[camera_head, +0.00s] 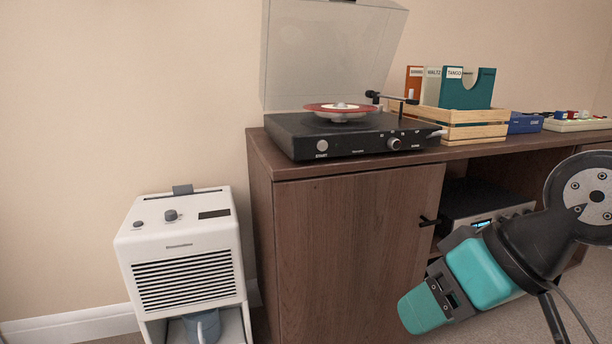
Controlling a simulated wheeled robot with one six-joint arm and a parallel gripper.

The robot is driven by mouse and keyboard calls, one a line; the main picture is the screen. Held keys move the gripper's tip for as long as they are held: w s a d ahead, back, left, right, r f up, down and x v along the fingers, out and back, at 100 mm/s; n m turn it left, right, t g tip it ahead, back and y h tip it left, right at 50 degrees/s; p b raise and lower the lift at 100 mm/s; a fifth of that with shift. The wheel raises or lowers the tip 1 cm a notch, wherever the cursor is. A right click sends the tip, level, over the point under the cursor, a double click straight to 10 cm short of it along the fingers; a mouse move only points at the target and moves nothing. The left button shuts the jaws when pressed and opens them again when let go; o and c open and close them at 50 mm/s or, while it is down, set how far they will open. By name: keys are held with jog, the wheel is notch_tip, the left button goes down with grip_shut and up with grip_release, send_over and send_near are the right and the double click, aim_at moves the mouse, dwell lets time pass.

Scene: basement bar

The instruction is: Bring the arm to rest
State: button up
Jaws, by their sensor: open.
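My gripper (428,303), teal and black, is at the lower right, in front of the wooden cabinet (345,245). It points down and to the left and holds nothing that I can see. The fingers overlap from this side, so the gap between them is hard to make out. My arm comes in from the right edge, with a round grey joint and a black wrist. It hides part of the cabinet's open shelf and of the device there.
A black turntable (345,135) with a red record and raised clear lid stands on the cabinet. A wooden crate (455,128) of sleeves and a blue box (524,123) sit to its right. A white dehumidifier (185,265) stands on the floor at left. A dark device (480,203) fills the shelf.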

jog(key=s+d+n+g+h, duration=0.1)
jog(key=s+n+g+h, duration=0.15)
jog(key=s, duration=0.45)
notch_tip(320, 180, up, 37)
jog(key=p, duration=3.8)
jog(key=shift+w+g+y, duration=0.35)
jog(key=shift+w, duration=0.05)
jog(key=shift+r+m, duration=0.1)
jog(key=shift+m, duration=0.15)
